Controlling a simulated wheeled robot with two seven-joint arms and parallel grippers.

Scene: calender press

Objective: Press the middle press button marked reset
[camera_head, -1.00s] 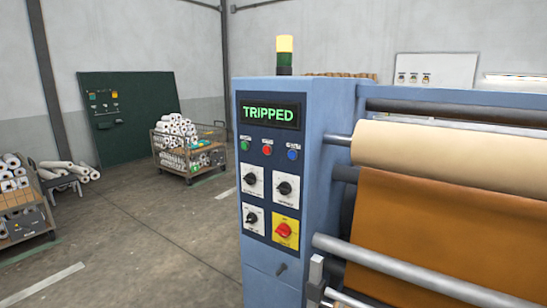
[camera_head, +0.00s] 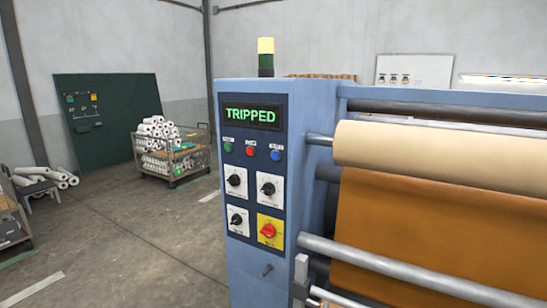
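The blue press cabinet (camera_head: 305,110) carries a dark control panel on its front. Its display (camera_head: 251,113) reads TRIPPED in green letters. Below it is a row of three round buttons: green (camera_head: 228,147) on the left, red (camera_head: 250,150) in the middle and blue (camera_head: 276,155) on the right. Small labels sit above them, too small to read surely. Lower are black rotary knobs on white plates and a red knob on a yellow plate (camera_head: 269,230). Neither of my grippers is in view.
Right of the panel, the press has metal rollers (camera_head: 400,270), a beige roll (camera_head: 430,150) and brown sheet (camera_head: 420,225).

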